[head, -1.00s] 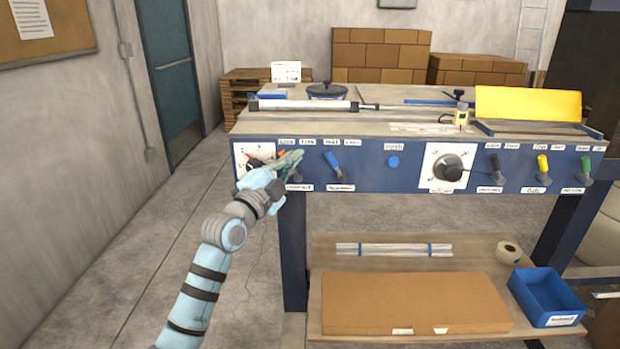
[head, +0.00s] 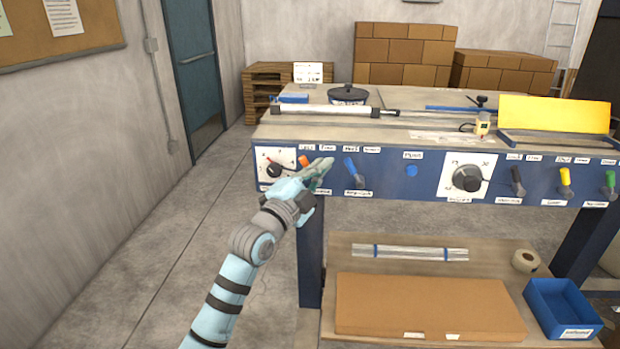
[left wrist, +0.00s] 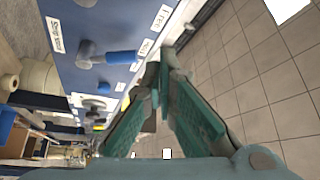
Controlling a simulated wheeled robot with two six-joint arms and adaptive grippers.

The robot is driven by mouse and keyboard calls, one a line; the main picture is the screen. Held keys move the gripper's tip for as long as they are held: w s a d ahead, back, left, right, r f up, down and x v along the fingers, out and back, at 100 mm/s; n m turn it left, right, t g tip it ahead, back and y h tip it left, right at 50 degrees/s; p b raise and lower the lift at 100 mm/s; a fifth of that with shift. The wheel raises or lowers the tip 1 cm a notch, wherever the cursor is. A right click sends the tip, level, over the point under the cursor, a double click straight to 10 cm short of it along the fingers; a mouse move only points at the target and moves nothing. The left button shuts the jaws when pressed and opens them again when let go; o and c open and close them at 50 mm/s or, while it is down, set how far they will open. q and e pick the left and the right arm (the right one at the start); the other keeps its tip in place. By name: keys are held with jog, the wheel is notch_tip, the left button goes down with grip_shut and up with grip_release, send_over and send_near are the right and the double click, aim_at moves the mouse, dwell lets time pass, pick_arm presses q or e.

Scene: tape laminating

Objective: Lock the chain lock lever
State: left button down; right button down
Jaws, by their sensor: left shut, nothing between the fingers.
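An orange-tipped lever (head: 305,160) sits on the blue front panel of the machine, under small labels that seem to read "Lock" and "Free". Its base is hidden behind my left gripper, and the label under it is partly covered. My left gripper (head: 326,166) is shut and empty, with its green fingertips just right of the orange tip. I cannot tell whether they touch the lever. In the left wrist view the gripper (left wrist: 165,62) is close to the panel edge, near the "Free" label, and the orange lever does not show. My right gripper is not in view.
A blue lever (head: 350,167) is close to the right of my fingers; it also shows in the left wrist view (left wrist: 110,57). A red-pointer dial (head: 274,170) is to the left. Further right are a blue button (head: 412,171), a large dial (head: 466,178) and black, yellow and green levers.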

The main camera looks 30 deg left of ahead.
pick_arm(q)
jog(key=v, duration=0.7)
jog(key=shift+s+f+p, duration=0.15)
jog(key=shift+f+p, duration=0.05)
jog(key=shift+p, duration=0.1)
jog(key=shift+a, duration=0.15)
